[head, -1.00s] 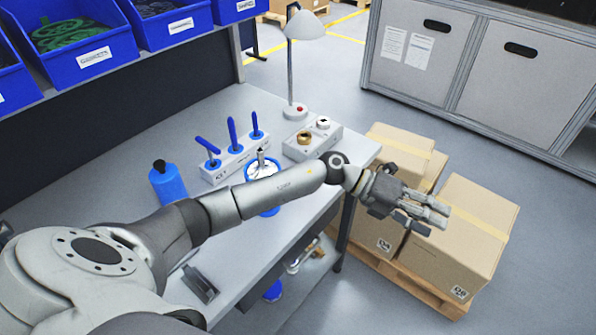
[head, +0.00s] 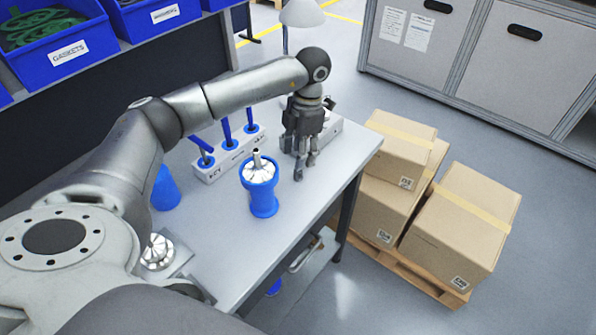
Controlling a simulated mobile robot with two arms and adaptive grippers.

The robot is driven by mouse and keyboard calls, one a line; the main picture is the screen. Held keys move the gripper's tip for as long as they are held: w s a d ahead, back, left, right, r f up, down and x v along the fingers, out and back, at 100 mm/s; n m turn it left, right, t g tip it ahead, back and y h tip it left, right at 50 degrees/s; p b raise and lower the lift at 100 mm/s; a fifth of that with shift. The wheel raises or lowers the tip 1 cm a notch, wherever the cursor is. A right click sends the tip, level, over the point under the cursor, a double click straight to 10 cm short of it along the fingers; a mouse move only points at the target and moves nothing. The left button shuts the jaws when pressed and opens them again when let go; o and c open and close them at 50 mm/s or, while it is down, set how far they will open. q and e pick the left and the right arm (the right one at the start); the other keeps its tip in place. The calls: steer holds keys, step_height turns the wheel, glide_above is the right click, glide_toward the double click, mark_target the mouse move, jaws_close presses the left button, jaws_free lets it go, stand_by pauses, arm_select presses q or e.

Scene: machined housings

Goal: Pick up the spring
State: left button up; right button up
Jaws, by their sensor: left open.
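I cannot make out a spring in the head view. My left gripper (head: 304,166) is open, with its fingers pointing down over the right part of the workbench (head: 228,262). It is in front of a pale block (head: 333,129) and hides most of it, including whatever sits in it. I cannot tell whether the fingertips touch anything. A blue stand (head: 264,203) holding a silver metal part (head: 258,173) with an upright shaft is to the left of the gripper. My right gripper is not in view.
A pale rack (head: 212,172) with blue-handled tools stands left of the gripper. A blue bottle (head: 164,190) is partly behind my arm. A lamp (head: 301,14) stands behind the gripper. Cardboard boxes (head: 455,235) sit on a pallet to the right. The bench front is mostly clear.

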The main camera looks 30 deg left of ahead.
mark_target(296, 180)
arm_select(q)
steer(key=shift+f, duration=0.8)
steer(key=shift+f+p, duration=0.35)
steer(key=f, duration=0.1)
steer(key=f+p, duration=0.1)
steer(key=f, duration=0.1)
steer(key=shift+s+f, duration=0.25)
steer(key=shift+f, duration=0.5)
steer(key=shift+c, duration=1.4)
steer(key=c, duration=0.7)
